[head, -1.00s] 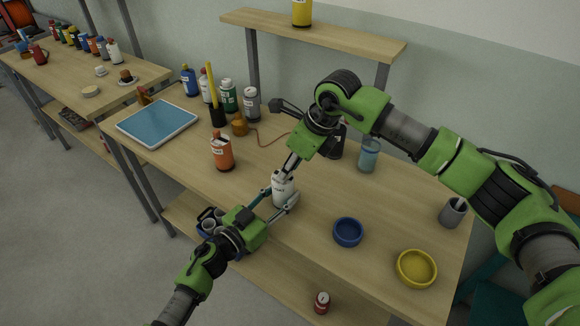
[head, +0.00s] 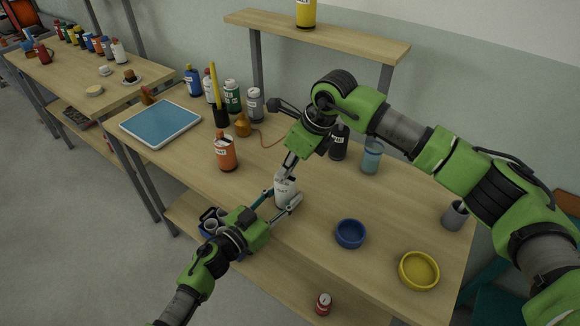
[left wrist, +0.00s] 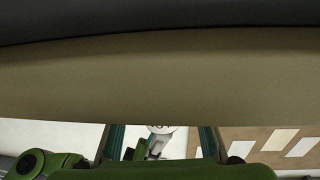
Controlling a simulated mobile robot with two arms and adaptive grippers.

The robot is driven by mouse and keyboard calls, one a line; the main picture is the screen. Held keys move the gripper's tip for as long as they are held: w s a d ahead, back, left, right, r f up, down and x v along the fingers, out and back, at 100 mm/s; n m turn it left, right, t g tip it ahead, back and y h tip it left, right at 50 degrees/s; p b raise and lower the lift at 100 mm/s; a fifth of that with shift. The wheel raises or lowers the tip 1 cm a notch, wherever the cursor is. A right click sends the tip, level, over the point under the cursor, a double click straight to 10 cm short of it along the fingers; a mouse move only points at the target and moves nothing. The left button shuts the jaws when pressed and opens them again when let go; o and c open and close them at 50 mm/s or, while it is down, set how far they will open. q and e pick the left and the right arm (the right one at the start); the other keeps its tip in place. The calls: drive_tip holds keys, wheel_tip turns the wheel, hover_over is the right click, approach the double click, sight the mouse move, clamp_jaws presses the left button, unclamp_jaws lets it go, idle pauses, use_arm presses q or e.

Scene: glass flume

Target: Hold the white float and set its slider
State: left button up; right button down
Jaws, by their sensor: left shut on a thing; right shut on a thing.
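The white float (head: 286,190) stands upright near the front edge of the wooden bench, with dark lettering on its side. My left gripper (head: 284,199) comes from the front left and is shut on the float, one finger on each side. My right gripper (head: 288,172) points down from above and is shut at the top of the float. The slider is too small and covered by the fingers to make out, so its position cannot be told. In the left wrist view, a small white part with dark marks (left wrist: 161,130) shows between the fingers; most of the view is blocked.
A blue bowl (head: 350,233) and a yellow bowl (head: 418,270) lie to the right on the bench. An orange bottle (head: 225,152) stands left of the float. A blue tray (head: 160,124), several bottles and a clear blue cup (head: 371,157) are farther back.

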drive_tip(key=c, duration=2)
unclamp_jaws()
drive_tip(key=v, duration=1.2)
use_arm(q)
drive_tip(key=o, duration=1.3)
